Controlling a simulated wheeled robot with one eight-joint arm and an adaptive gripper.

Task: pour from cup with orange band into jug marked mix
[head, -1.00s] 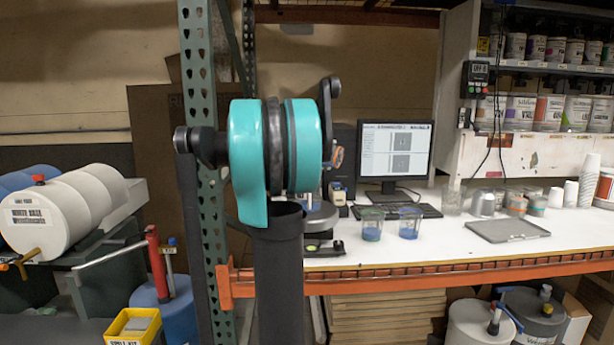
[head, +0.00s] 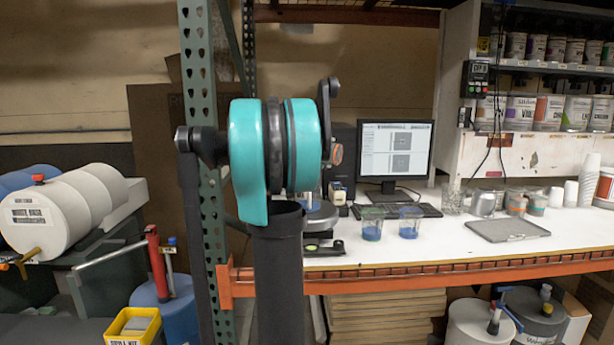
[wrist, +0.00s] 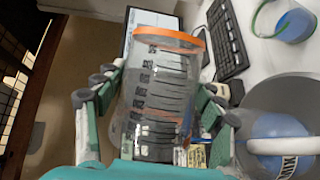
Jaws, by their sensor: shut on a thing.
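My gripper (wrist: 160,92) is shut on the clear cup with an orange band (wrist: 168,38) in the wrist view. A finger lies on each side of its wall, and the band is at the upper end. The cup is see-through; I cannot tell how much is in it. The jug marked MIX (wrist: 290,164) is at the lower right, apart from the cup, with a white handle (wrist: 276,146) and blue contents visible. In the head view my arm hides the gripper, the held cup and most of the jug's area.
Two cups with blue contents, one green-banded (head: 371,226) and one blue-banded (head: 409,224), stand on the white bench (head: 450,243). A monitor (head: 394,150) and keyboard (head: 402,210) are behind them. A grey tray (head: 508,229) lies to the right. An upright post (head: 205,120) stands beside my arm.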

